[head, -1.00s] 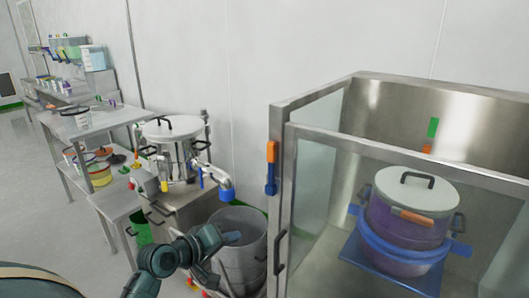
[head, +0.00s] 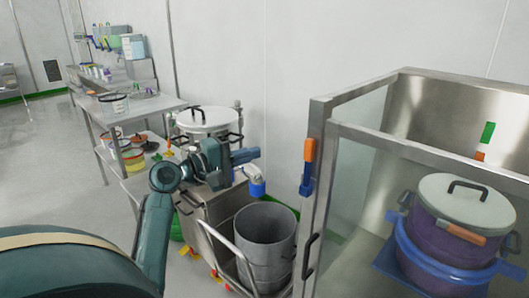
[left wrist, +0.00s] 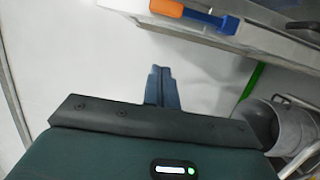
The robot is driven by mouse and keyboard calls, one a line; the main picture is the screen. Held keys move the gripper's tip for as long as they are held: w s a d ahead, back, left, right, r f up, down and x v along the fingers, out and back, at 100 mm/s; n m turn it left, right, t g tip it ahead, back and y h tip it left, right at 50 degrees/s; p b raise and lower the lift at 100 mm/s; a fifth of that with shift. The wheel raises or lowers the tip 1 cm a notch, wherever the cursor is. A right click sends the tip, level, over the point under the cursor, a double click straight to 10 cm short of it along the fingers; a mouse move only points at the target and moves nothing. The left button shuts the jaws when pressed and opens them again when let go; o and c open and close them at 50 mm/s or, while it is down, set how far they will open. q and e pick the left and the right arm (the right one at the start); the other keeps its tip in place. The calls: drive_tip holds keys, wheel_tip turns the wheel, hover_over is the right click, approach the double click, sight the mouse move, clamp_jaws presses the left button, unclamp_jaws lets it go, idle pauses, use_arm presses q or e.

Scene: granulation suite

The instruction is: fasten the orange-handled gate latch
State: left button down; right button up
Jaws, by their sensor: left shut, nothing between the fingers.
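The gate latch has an orange handle (head: 309,150) above a blue lower part (head: 306,186). It is upright on the front corner post of the steel-framed glass enclosure (head: 318,215). I cannot tell whether it is fastened. In the left wrist view the orange handle (left wrist: 167,8) and blue part (left wrist: 205,18) lie at the top edge, partly cut off. My left gripper (head: 255,154) is shut and empty, left of the latch and apart from it. Its closed fingers (left wrist: 160,72) point towards the wall in the left wrist view. My right gripper is out of view.
A grey bin (head: 265,238) on a wheeled frame stands below my left gripper. A steel pot (head: 203,122) is behind my forearm. A purple lidded vessel (head: 450,228) with a blue collar sits inside the enclosure. A dark pull handle (head: 310,254) is below the latch.

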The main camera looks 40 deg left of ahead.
sight(308, 168)
use_arm(q)
drive_tip(key=w+d+p, duration=0.2)
drive_tip(key=w+d, duration=0.4)
drive_tip(key=w, duration=0.1)
drive_tip(key=shift+w+d+p, duration=0.35)
drive_tip(key=shift+w+d, duration=0.05)
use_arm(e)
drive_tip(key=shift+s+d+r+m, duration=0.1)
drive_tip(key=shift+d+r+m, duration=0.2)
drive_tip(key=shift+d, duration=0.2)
use_arm(q)
drive_tip(key=shift+w, duration=0.1)
